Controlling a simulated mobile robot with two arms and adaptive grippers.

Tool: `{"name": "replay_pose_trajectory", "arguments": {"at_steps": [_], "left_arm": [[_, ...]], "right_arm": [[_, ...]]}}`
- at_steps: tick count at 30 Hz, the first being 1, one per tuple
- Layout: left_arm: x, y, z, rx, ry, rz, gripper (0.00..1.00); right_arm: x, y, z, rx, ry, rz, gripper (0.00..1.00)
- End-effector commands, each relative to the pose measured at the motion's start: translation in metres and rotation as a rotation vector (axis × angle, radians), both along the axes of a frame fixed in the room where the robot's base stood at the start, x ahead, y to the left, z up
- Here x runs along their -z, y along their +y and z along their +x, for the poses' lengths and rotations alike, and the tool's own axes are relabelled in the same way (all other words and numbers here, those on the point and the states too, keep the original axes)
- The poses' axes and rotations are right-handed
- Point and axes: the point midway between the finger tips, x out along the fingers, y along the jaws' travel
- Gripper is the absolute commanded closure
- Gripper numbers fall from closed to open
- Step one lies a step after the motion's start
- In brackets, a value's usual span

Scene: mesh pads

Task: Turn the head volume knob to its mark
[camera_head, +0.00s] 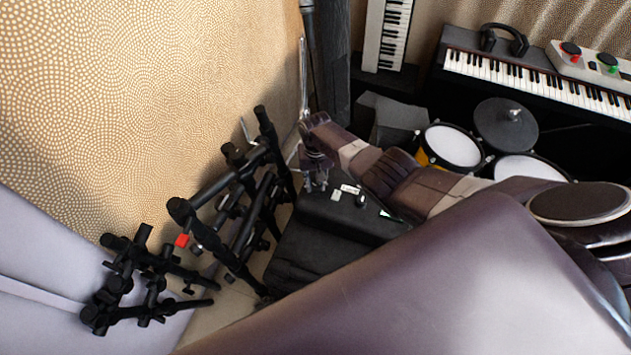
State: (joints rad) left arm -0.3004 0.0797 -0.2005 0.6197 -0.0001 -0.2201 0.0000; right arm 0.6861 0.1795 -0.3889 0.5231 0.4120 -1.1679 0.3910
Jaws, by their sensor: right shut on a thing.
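A black box-shaped unit (318,240), seemingly the amp head, stands near the middle. Small white labels (349,189) and a small dark knob (361,200) show on its top. My right gripper (316,184) reaches in from the right and points down at the unit's far left part, left of the labels. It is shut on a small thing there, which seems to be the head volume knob. The fingers hide that knob, and its mark and pointer are too small to make out. My left gripper is not in view.
A black clamp rack (238,200) stands close on the left, with a small red part (182,240). A patterned wall (150,110) rises behind it. Drum pads (453,145), a cymbal pad (505,124) and a keyboard (540,75) stand at the right and back.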

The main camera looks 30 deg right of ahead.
Motion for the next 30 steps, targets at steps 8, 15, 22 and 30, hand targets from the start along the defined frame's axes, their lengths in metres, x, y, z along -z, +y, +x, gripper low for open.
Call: {"name": "replay_pose_trajectory", "arguments": {"at_steps": [8, 15, 22, 30], "left_arm": [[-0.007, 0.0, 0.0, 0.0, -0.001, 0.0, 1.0], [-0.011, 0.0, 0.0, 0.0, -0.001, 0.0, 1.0], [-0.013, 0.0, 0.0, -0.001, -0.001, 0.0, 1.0], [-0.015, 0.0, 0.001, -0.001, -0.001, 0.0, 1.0]], "right_arm": [[-0.002, 0.0, 0.001, 0.263, -0.002, 0.001, 1.0], [-0.002, 0.0, 0.001, 0.49, -0.002, 0.002, 1.0], [-0.002, -0.001, 0.0, 0.707, -0.001, 0.001, 1.0], [-0.002, -0.002, 0.0, 0.963, -0.004, 0.001, 1.0]]}}
